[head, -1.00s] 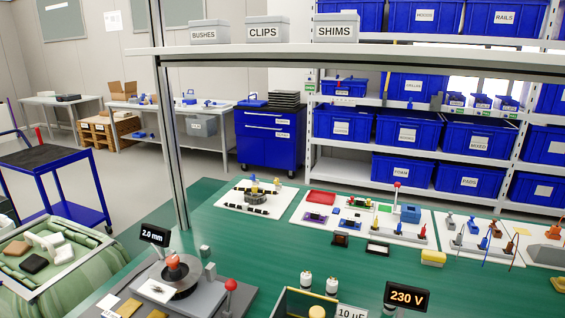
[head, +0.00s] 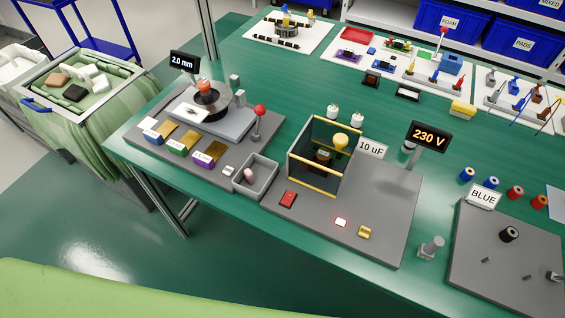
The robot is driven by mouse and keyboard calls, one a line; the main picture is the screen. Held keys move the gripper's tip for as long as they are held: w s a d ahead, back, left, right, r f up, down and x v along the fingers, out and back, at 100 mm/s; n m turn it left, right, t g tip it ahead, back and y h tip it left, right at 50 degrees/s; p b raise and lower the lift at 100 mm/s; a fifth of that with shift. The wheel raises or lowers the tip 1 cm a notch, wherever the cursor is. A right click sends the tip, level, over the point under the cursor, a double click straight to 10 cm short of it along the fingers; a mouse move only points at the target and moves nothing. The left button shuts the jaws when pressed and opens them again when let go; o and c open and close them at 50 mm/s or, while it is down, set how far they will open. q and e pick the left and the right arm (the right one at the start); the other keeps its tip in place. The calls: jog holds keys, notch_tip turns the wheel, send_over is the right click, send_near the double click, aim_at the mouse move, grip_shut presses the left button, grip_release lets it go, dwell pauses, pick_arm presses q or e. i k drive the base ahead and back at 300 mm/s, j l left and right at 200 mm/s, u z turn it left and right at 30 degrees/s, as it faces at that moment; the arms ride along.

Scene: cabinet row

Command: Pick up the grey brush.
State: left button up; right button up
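I cannot pick out a grey brush with certainty in the head view. At the right edge of the green bench (head: 270,85), a white board (head: 480,97) carries several small upright items. One of them is a small grey piece (head: 490,79), too small to tell what it is; blue and brown pieces stand beside it. Neither of my grippers is in view.
A grey fixture plate (head: 385,215) holds a dark open-topped box with yellow edges (head: 318,158) and a 230 V display (head: 429,136). A 2.0 mm display (head: 184,62) stands by a turntable fixture. A grey bin (head: 255,176) and a right-hand plate (head: 480,250) sit near the front edge.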

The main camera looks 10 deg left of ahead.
aim_at(426, 252)
jog(key=k+z, duration=0.15)
jog(key=z, duration=1)
jog(key=u, duration=1.55)
jog(key=z, duration=1.55)
